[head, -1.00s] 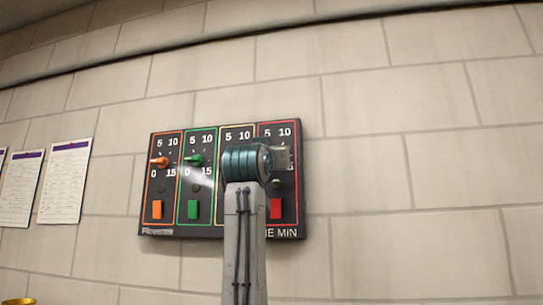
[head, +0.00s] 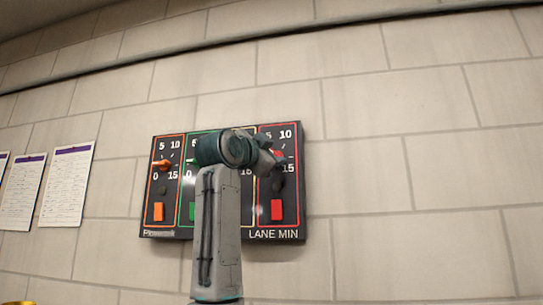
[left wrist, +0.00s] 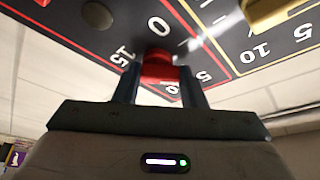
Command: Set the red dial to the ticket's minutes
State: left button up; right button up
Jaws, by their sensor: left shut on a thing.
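The dark panel (head: 225,233) on the wall has orange, green, yellow and red dial columns. The red dial (left wrist: 160,72) sits between the two fingers of my left gripper (left wrist: 158,78) in the left wrist view, and the gripper is shut on it. In the head view, my left gripper (head: 268,160) is at the red column, mostly covering the dial. The red button (head: 277,210) below is clear. I cannot tell which number the red dial points to. My right gripper is not in view.
The orange dial (head: 163,165) points left, near 0. My left arm hides most of the green and yellow columns. White sheets with purple headings (head: 67,186) hang on the wall at left, their text too small to read. A gold object (head: 17,302) shows at the bottom left.

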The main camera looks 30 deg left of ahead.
pick_arm(q)
jog(key=shift+m+g+h, duration=0.4)
jog(key=shift+m, duration=0.9)
jog(key=o, duration=1)
jog(key=shift+s, duration=0.1)
jog(key=b+v, duration=0.6)
jog(key=v, duration=0.4)
jog(key=shift+s, duration=0.35)
